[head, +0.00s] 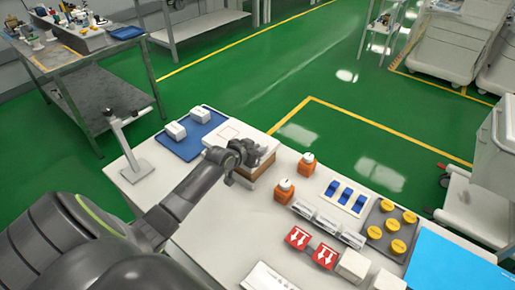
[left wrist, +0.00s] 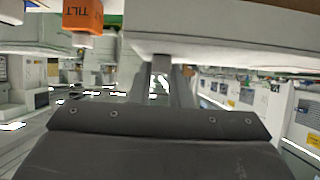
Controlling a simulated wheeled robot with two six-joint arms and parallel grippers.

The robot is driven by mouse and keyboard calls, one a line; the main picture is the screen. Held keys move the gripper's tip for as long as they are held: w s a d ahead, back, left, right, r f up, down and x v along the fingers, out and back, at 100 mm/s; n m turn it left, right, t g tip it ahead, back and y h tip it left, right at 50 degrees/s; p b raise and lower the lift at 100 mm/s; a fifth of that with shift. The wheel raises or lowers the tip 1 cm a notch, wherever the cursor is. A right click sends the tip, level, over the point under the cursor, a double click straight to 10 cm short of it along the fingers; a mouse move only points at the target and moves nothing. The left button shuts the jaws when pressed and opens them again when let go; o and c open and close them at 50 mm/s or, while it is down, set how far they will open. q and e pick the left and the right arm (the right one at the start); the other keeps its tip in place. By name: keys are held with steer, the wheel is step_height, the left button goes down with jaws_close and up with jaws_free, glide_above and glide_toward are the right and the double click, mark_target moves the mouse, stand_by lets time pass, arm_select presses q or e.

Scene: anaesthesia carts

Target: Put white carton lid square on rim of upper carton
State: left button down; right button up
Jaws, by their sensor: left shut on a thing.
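The white carton lid (left wrist: 220,40) is a flat slab across the top of the left wrist view, which appears upside down. My left gripper (head: 238,160) is shut on its near edge; the fingers (left wrist: 162,75) meet it in the left wrist view. In the head view the brown carton (head: 266,168) shows beside the gripper, under the white lid (head: 266,148). The gripper covers part of both. A brown strip borders the lid in the left wrist view; I cannot tell whether the lid touches the rim or is square on it. My right gripper is not in view.
A blue mat (head: 186,148) with white boxes lies left of the carton, near a grey stand (head: 135,165). Orange blocks (head: 307,160) stand to its right, with red arrow blocks (head: 298,237) nearer.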

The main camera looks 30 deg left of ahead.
arm_select(q)
steer(key=shift+f, duration=0.35)
steer(key=shift+f, duration=0.2)
steer(key=c, duration=1.3)
jaws_free()
steer(key=shift+s, duration=0.1)
steer(key=v, duration=1.7)
steer(key=shift+b, duration=0.4)
steer(key=shift+s+a, duration=0.1)
